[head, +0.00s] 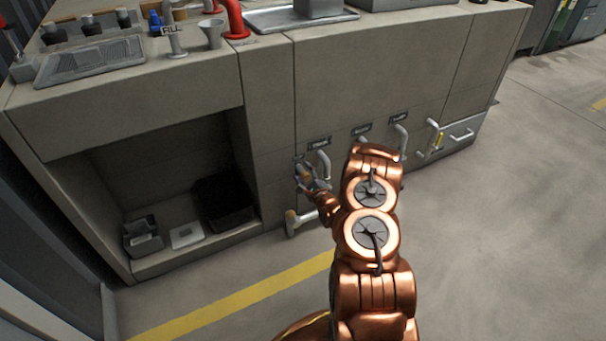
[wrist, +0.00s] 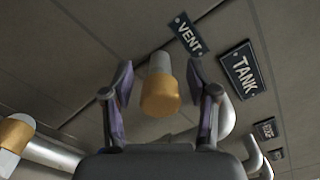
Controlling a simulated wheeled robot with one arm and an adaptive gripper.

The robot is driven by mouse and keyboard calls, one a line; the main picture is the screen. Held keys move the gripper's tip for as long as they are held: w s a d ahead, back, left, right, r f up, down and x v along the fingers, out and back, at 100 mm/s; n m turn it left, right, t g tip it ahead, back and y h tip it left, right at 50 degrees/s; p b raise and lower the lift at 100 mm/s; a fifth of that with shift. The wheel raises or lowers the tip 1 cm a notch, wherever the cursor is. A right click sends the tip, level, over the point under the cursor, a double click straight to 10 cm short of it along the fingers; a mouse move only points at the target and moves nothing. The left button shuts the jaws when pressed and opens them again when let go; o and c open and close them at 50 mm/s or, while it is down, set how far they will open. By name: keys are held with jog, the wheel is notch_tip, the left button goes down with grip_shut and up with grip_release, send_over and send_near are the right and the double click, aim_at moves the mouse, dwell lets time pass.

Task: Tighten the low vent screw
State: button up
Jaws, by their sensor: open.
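In the wrist view, a brass-coloured round cap on a pale stub (wrist: 161,97) sticks out below the VENT plate (wrist: 187,34); it appears to be the vent screw. My gripper (wrist: 162,92) is open, with one finger on each side of this cap. Gaps show between the fingers and the cap, and no contact is visible. In the head view, my gripper (head: 306,180) is at the front of the grey cabinet (head: 270,130), low down. The screw is not clearly visible there behind the gripper and arm.
A pipe fitting with a brass band (wrist: 15,133) is at left in the wrist view. The TANK plate (wrist: 243,70) and a curved grey handle (wrist: 224,122) are close on the right. In the head view, an open cabinet recess (head: 165,155) lies left; the right floor (head: 510,210) is clear.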

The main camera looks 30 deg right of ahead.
jog(key=s+a, duration=0.1)
jog(key=s, duration=1)
jog(key=shift+s, duration=0.4)
jog(key=w+a+r+n+g+y+p, duration=0.2)
jog(key=w+r+n+g+p, duration=0.15)
jog(key=r+n+p, duration=0.35)
jog(key=s+a+r+n+g+h+p, duration=0.1)
jog(key=s+a+r+n+g+p, duration=0.2)
jog(key=r, duration=0.6)
jog(key=a+r+n+g+p, duration=0.25)
jog(key=r+p, duration=0.25)
jog(key=r, duration=0.4)
jog(key=s+a+r+n+g+h+p, duration=0.1)
jog(key=s+r+n+g+p, duration=0.25)
jog(key=r, duration=0.55)
jog(key=s+a+r+n+g+p, duration=0.2)
jog(key=s+a+r+p, duration=0.3)
jog(key=s+r, duration=0.5)
jog(key=s+a+r+n+g+y+p, duration=0.1)
jog(key=s+a+r+n+g+p, duration=0.2)
jog(key=s+r, duration=0.8)
jog(key=s+a+r+n+g+p, duration=0.2)
jog(key=s+a+r+n+p, duration=0.3)
jog(key=s+a+r+p, duration=0.4)
jog(key=s+a+r, duration=0.1)
jog(key=s+r, duration=0.1)
jog(key=s, duration=0.2)
jog(key=shift+a+r+y, duration=0.15)
jog(key=shift+a+y, duration=0.15)
jog(key=shift+a, duration=0.1)
